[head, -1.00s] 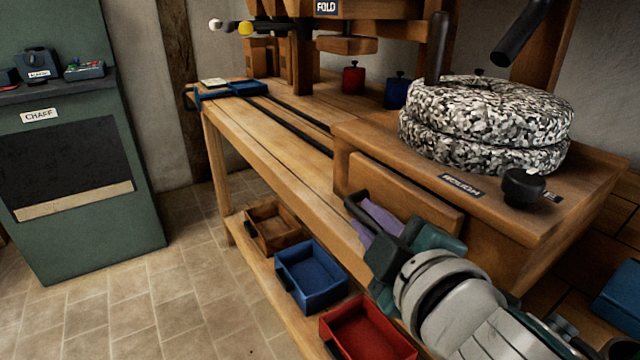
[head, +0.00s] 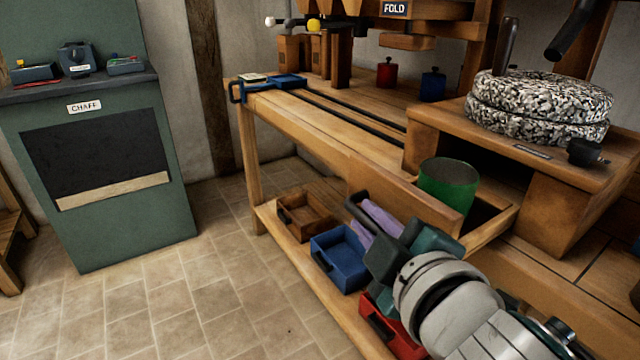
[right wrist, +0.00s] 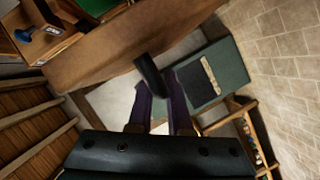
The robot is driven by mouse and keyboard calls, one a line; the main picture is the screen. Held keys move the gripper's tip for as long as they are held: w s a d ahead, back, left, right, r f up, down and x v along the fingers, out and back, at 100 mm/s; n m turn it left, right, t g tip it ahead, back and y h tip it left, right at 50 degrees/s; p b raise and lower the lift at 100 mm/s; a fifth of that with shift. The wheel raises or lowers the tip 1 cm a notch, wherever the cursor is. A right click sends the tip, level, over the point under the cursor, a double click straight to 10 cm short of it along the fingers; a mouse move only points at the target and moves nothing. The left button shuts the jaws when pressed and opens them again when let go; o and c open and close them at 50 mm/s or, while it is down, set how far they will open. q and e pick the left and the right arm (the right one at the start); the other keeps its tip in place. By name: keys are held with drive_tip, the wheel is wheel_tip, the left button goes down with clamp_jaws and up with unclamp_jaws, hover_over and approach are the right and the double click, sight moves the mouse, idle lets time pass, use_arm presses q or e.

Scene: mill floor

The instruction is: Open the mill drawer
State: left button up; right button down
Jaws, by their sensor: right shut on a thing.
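The mill drawer (head: 395,188) stands pulled out from the wooden mill housing (head: 565,205) below the speckled millstones (head: 540,108). A green cylinder (head: 448,182) stands inside the drawer. My right gripper (head: 366,216) is at the drawer's front and shut on its dark handle. In the right wrist view, the black handle (right wrist: 150,72) lies between the purple fingers, close to the drawer's wooden front (right wrist: 110,55). The drawer's lower front is partly hidden behind my right gripper and wrist. My left gripper is not in view.
Brown (head: 305,216), blue (head: 342,258) and red (head: 395,330) bins sit on the low shelf beneath the drawer. A green chaff cabinet (head: 180,215) stands at the left. The tiled floor (head: 225,300) between cabinet and bench is clear.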

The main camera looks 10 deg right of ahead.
drive_tip(key=shift+s+a, duration=0.1)
drive_tip(key=shift+a, duration=0.2)
drive_tip(key=shift+d, duration=0.15)
drive_tip(key=c, duration=1.1)
unclamp_jaws()
drive_tip(key=shift+s+r, duration=0.1)
drive_tip(key=shift+s, duration=0.3)
drive_tip(key=p+v, duration=0.1)
drive_tip(key=v, duration=0.8)
